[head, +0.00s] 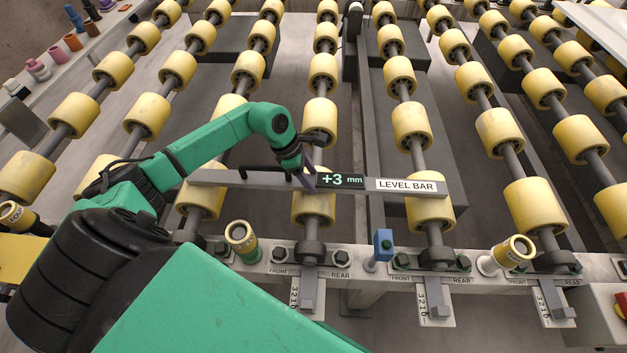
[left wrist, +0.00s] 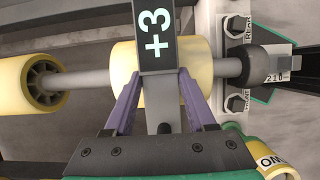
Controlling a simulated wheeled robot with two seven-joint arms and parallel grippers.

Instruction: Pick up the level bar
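The level bar (head: 340,184) is a long grey bar lying across several yellow rollers, with a white label and a black display reading +3 mm. In the left wrist view its display (left wrist: 156,35) is upper middle. My left gripper (head: 307,180) is at the bar, just left of the display. In the left wrist view its two purple fingers (left wrist: 159,85) stand on either side of the bar, tips close to its edges. I cannot tell whether they press on it. The bar appears to rest on the rollers. My right gripper is not in view.
Rows of yellow rollers (head: 411,123) on shafts fill the back. A pale front rail (head: 350,258) carries bolts, numbered scales, a blue device (head: 383,244) and yellow-topped cylinders (head: 512,252). Small coloured parts stand on a ledge (head: 60,78) at the far left.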

